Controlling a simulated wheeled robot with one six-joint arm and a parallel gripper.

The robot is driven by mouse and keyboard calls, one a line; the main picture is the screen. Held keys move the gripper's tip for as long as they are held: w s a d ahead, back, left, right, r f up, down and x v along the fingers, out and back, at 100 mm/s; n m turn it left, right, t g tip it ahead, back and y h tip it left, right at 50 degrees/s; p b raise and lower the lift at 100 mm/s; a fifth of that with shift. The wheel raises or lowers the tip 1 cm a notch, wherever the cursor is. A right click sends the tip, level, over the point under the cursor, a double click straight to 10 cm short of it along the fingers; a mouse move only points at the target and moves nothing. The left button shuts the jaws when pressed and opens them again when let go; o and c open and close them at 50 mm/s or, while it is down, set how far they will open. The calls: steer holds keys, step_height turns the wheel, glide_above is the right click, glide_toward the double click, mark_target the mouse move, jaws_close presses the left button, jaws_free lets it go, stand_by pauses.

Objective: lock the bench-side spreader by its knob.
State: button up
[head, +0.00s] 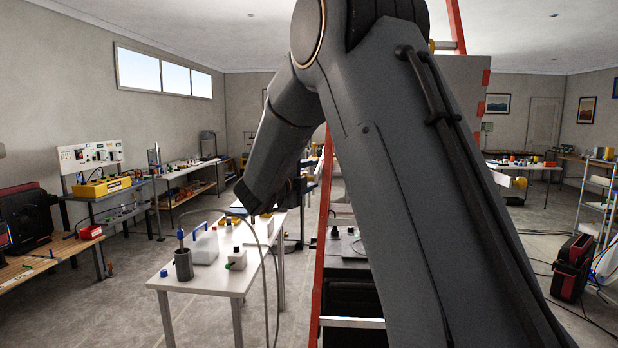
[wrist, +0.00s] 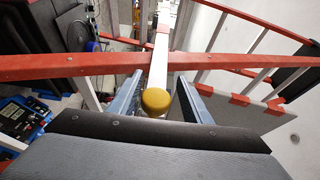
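A round yellow knob (wrist: 157,99) shows in the wrist view, on or in front of a white spreader bar (wrist: 160,58) that runs away from me. My gripper (wrist: 160,82) is open, with one grey-blue finger on each side of the knob and a narrow gap showing beside it. I cannot tell whether a finger touches it. A red ladder rail (wrist: 75,66) crosses the wrist view just beyond the fingertips. In the head view a red ladder rail (head: 321,230) stands beside my arm, which hides most of the ladder. My gripper is not distinguishable there.
A white bench (head: 205,282) with a grey cup (head: 183,264) and small parts stands left of the ladder. A grey panel with red clips (wrist: 235,115) is right of the fingers. Open floor (head: 120,300) lies at the left.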

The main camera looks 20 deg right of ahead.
steer(key=shift+a, duration=0.1)
steer(key=b+v, duration=0.3)
steer(key=v, duration=0.4)
steer(key=shift+s+a, duration=0.2)
steer(key=shift+s, duration=0.05)
steer(key=shift+f, duration=0.1)
